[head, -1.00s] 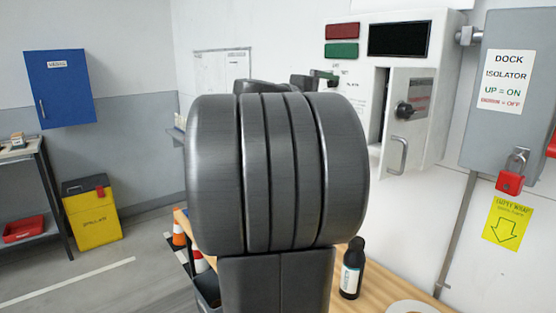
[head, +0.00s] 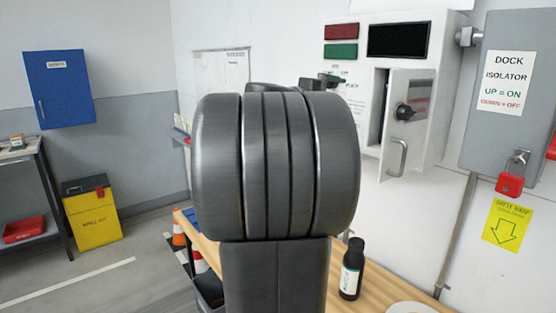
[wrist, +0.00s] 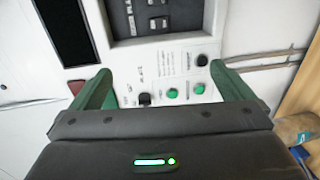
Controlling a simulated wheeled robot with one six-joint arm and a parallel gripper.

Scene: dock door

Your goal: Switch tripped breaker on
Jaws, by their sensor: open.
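In the wrist view, a dark recessed panel (wrist: 178,28) at the top edge holds small grey and black switches, probably the breakers (wrist: 158,22). It is cut off by the frame, and I cannot tell which one is tripped. My gripper (wrist: 165,84) is open and empty, with green fingers spread wide to the left and right. It faces the white cabinet front below the recess, apart from the switches. In the head view the white cabinet (head: 437,110) stands on the right wall, but my arm hides the breakers and most of my gripper.
Green buttons (wrist: 172,93) and black knobs sit between my fingers in the wrist view. The cabinet's small door (head: 408,120) stands ajar. A grey dock isolator box (head: 500,130) with a red padlock hangs to its right. A black bottle (head: 352,268) stands on the wooden bench (head: 375,300) below.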

